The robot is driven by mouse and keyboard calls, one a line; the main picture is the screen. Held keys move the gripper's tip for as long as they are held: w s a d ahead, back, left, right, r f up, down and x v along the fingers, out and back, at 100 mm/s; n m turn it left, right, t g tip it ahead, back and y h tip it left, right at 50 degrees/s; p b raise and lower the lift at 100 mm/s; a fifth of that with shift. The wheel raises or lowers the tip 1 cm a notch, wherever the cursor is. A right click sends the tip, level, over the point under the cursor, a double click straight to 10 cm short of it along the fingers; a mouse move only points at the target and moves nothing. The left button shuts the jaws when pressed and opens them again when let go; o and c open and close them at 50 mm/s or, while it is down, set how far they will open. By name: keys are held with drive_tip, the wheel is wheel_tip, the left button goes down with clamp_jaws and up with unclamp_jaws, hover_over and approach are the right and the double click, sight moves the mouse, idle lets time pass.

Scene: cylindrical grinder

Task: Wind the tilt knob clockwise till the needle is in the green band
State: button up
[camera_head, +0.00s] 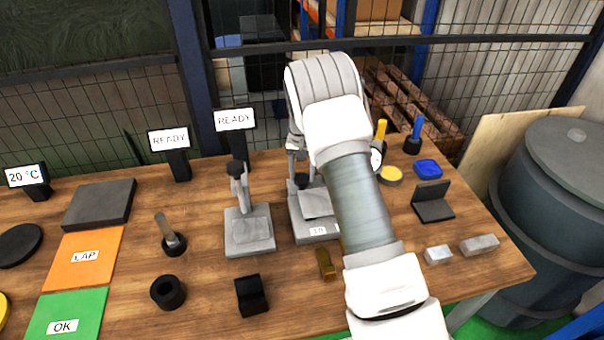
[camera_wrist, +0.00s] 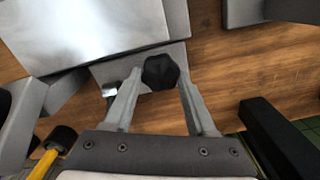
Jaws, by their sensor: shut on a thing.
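A black faceted knob (camera_wrist: 161,72), which I take as the tilt knob, sits between my gripper's (camera_wrist: 160,80) two grey fingertips in the wrist view. The fingers are shut on its sides. It stands by a shiny grey plate (camera_wrist: 85,28) on a grey base. In the head view my white arm covers much of the right-hand grey fixture (camera_head: 306,229), and my fingertips are hard to make out. A round white dial (camera_head: 376,158) shows partly behind my arm. Its needle and any green band cannot be read.
A similar grey stand (camera_head: 250,236) is to the left. A black block (camera_head: 251,296), a brass piece (camera_head: 325,264) and a black ring (camera_head: 168,292) lie in front. A black angled stand (camera_head: 432,202) and grey blocks (camera_head: 479,245) are at right. Two READY signs stand behind.

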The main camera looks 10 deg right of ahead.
sight(303, 176)
drive_tip(key=m, duration=0.3)
drive_tip(key=shift+m, duration=0.3)
drive_tip(key=o, duration=1.4)
wheel_tip(303, 176, up, 18)
drive_tip(key=shift+f+p, duration=0.25)
drive_tip(key=shift+p, duration=0.05)
drive_tip(key=shift+r, duration=0.1)
